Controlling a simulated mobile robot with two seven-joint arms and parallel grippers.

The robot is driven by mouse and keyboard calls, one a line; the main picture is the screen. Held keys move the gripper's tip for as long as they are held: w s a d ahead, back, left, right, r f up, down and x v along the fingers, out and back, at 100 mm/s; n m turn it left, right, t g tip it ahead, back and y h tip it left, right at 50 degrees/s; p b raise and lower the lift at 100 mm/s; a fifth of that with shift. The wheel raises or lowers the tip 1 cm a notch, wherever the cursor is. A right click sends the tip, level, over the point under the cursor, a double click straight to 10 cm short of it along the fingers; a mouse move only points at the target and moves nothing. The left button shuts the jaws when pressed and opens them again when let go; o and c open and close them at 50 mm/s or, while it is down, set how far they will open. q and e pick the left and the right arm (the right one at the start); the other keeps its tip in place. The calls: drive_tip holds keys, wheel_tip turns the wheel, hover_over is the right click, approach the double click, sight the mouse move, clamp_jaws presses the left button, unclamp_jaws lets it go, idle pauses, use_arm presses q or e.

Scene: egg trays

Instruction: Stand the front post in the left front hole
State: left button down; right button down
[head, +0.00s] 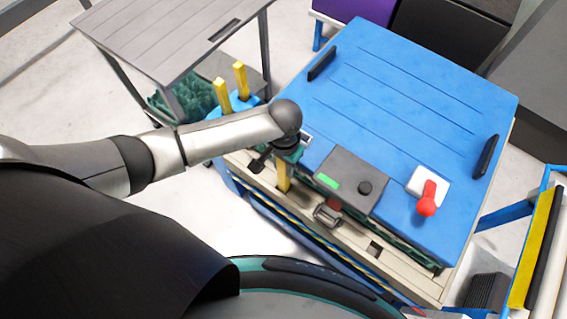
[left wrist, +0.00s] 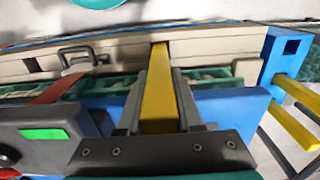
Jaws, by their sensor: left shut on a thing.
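My left gripper (head: 286,160) is over the front left part of the beige frame, shut on a yellow post (head: 284,178). In the left wrist view the post (left wrist: 158,105) lies between the two fingers, and its far end meets the beige front rail (left wrist: 210,43). In the head view its lower end is at the front rail (head: 338,226). I cannot tell whether it is in the left front hole, which the post and gripper hide. A dark square hole (head: 375,248) shows farther right in the rail. My right gripper is not in view.
A blue lid (head: 400,90) with black handles covers the frame. On it are a dark box (head: 350,175) with a green label and a red knob (head: 427,200) on a white base. Two yellow posts (head: 240,80) stand in a blue holder at the left. A grey table (head: 170,40) stands behind.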

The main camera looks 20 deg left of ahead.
use_arm(q)
drive_tip(key=shift+f+b, duration=0.75)
drive_tip(key=shift+f, duration=0.8)
drive_tip(key=shift+c, duration=2.4)
unclamp_jaws()
drive_tip(key=shift+r, duration=0.1)
wheel_tip(320, 180, up, 15)
drive_tip(key=p, duration=0.5)
